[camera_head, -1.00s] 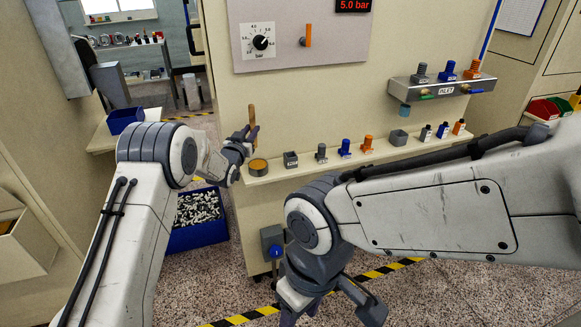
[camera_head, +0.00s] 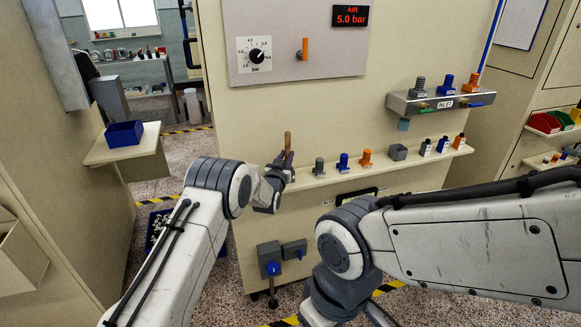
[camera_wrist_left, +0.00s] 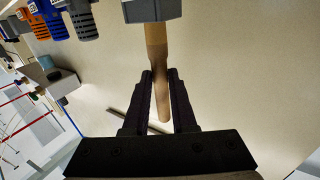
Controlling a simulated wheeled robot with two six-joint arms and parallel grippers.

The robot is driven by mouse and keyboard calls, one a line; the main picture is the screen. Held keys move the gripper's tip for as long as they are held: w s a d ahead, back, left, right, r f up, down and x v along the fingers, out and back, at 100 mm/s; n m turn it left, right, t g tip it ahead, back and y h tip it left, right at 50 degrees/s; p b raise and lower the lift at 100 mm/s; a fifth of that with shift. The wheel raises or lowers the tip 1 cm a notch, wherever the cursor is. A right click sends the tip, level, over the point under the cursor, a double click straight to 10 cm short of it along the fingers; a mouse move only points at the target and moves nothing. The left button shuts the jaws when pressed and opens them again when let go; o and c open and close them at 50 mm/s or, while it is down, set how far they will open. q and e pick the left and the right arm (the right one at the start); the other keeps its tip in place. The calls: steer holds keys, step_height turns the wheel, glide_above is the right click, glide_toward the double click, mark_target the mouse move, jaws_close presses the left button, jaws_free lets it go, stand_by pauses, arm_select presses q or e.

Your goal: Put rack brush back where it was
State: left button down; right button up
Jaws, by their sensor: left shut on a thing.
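The rack brush shows as a wooden handle (camera_head: 288,140) standing upright above my left gripper (camera_head: 283,160) at the left end of the shelf. In the left wrist view, the two dark fingers (camera_wrist_left: 160,100) are shut around the wooden handle (camera_wrist_left: 155,45). The handle's far end meets a grey block (camera_wrist_left: 150,10) at the top edge of that view. I cannot tell whether this is the brush's holder or its head, and no bristles show. My right gripper (camera_head: 378,314) is mostly cut off at the bottom of the head view.
The shelf carries a grey fitting (camera_head: 319,168), a blue one (camera_head: 343,162), an orange one (camera_head: 366,159) and a grey cup (camera_head: 398,153) to the right of my left gripper. A metal rail (camera_head: 440,103) with fittings is above. My left arm covers the shelf's left end.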

arm_select(q)
step_height(320, 180, down, 4)
steer(key=shift+r+b, duration=0.25)
steer(key=shift+b, duration=0.15)
steer(key=shift+f+b, duration=0.4)
steer(key=shift+b, duration=0.1)
steer(key=c, duration=0.7)
jaws_free()
steer(key=shift+r, duration=0.1)
